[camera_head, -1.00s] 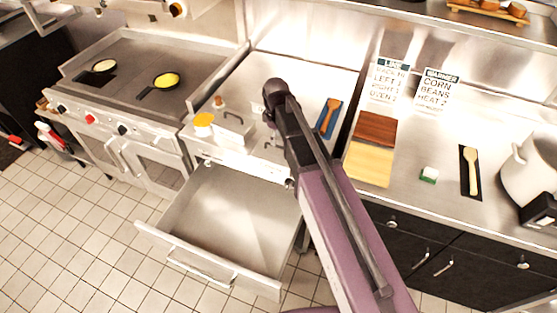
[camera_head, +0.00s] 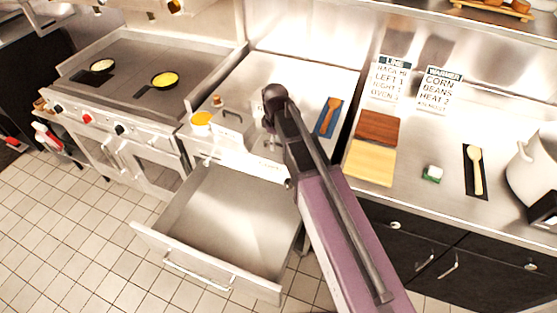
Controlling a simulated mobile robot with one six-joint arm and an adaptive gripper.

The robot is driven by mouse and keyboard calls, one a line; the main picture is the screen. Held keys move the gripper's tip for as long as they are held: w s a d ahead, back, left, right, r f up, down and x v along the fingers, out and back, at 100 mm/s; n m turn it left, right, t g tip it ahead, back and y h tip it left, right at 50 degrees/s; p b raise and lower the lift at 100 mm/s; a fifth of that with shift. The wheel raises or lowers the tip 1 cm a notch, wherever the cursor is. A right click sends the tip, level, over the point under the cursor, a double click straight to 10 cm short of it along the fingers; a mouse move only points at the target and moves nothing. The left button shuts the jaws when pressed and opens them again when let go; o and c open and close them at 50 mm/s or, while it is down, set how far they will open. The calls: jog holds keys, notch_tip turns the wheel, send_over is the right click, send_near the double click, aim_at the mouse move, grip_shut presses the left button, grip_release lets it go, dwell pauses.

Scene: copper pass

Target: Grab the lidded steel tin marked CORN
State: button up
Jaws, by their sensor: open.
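I see no tin on which the word CORN can be read. A steel lidded piece with a small handle (camera_head: 229,116) is set in the counter left of my arm, and any marking on it is too small to read. An open round container with yellow contents (camera_head: 202,119) sits beside it. My purple and dark arm reaches up from the bottom over the steel counter and hides part of it.
An empty steel drawer (camera_head: 160,240) stands pulled out below the counter. A griddle (camera_head: 125,75) with two small pans is at left. Cutting boards (camera_head: 370,163), spoons (camera_head: 476,168) and a large pot (camera_head: 525,175) stand at right. A wall sign (camera_head: 437,90) reads WARMER, CORN, BEANS.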

jog(key=shift+f+b, duration=0.6)
jog(key=shift+f, duration=0.25)
grip_shut()
